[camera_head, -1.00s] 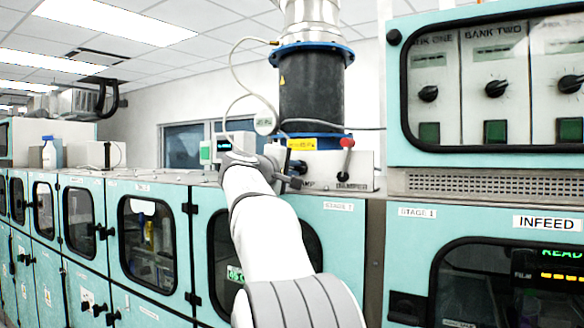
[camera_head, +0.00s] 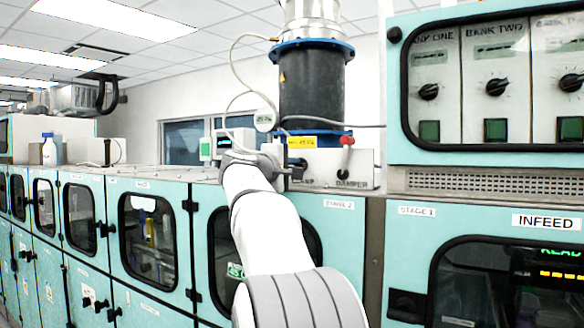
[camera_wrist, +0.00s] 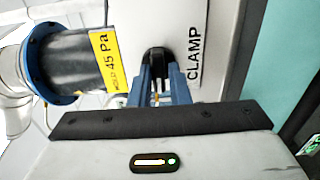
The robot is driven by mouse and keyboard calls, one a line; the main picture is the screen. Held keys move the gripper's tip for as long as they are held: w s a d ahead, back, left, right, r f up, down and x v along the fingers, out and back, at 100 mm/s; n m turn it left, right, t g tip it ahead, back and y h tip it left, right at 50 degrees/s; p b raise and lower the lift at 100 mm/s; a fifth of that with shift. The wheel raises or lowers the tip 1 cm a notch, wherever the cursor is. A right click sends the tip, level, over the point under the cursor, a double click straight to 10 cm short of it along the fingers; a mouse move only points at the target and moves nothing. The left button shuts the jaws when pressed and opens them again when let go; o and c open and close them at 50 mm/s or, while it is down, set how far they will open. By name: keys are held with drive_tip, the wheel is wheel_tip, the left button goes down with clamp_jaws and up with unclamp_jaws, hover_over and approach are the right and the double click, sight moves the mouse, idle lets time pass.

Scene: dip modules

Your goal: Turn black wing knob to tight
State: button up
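The black wing knob (camera_wrist: 158,57) is on a pale panel face beside the printed word CLAMP in the wrist view. My gripper (camera_wrist: 160,72) reaches up to the knob, with its two blue fingers apart and a gap between them. The fingertips overlap the knob's lower part in the picture. I cannot tell whether they touch it. In the head view my gripper (camera_head: 282,164) is at the pale control box (camera_head: 362,178) on the cabinet top. My own wrist hides much of the knob and the CLAMP lettering there.
A dark cylinder with blue flanges (camera_head: 312,92) stands behind the box, with a yellow 45 Pa label (camera_wrist: 110,67). A red-topped lever (camera_head: 347,142) rises beside the DAMPER label. A thin hose hangs left of the cylinder. The taller INFEED cabinet (camera_head: 480,195) stands to the right.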

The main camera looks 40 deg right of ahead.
drive_tip(key=o, duration=0.4)
drive_tip(key=shift+c, duration=0.2)
drive_tip(key=b+v, duration=0.2)
drive_tip(key=v, duration=0.5)
drive_tip(key=shift+s+a+b, duration=0.15)
drive_tip(key=shift+a+b, duration=0.2)
drive_tip(key=shift+b, duration=0.05)
drive_tip(key=s+a+f+y, duration=0.3)
drive_tip(key=a+f, duration=0.1)
drive_tip(key=f, duration=0.5)
drive_tip(key=s+a+f+m+y, duration=0.1)
drive_tip(key=s+a+f+y, duration=0.3)
drive_tip(key=f, duration=0.5)
drive_tip(key=s+a+f+y, duration=0.25)
drive_tip(key=a+f, duration=0.25)
drive_tip(key=f, duration=0.3)
drive_tip(key=s+a+f+m+g+y, duration=0.1)
drive_tip(key=s+a+f+y, duration=0.2)
drive_tip(key=s+a+f, duration=0.4)
drive_tip(key=s+a+f+m+g+y, duration=0.2)
drive_tip(key=s+a+f+y, duration=0.2)
drive_tip(key=f, duration=0.9)
drive_tip(key=s+a, duration=0.3)
drive_tip(key=s, duration=0.1)
drive_tip(key=shift+s+f+m+g, duration=0.15)
drive_tip(key=shift+m+g, duration=0.15)
